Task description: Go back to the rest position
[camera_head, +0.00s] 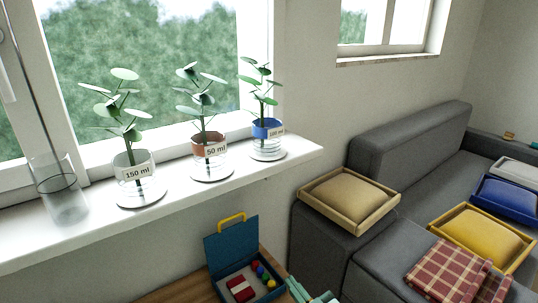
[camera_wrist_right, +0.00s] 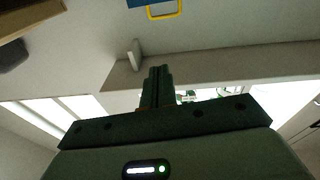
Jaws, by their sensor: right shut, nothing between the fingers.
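My right gripper (camera_head: 302,291) shows only in part at the bottom edge of the head view, as pale green pieces just right of the blue box. In the right wrist view its dark green fingers (camera_wrist_right: 157,88) are together, with nothing between them. It holds nothing and appears apart from the things around it. My left gripper is in neither view.
Three potted plants (camera_head: 133,180) (camera_head: 209,160) (camera_head: 267,140) and a clear glass (camera_head: 60,198) stand on the white sill (camera_head: 100,222). An open blue box (camera_head: 228,245) with a yellow handle sits on a wooden surface (camera_head: 180,290). A grey sofa (camera_head: 385,135) with cushion trays stands right.

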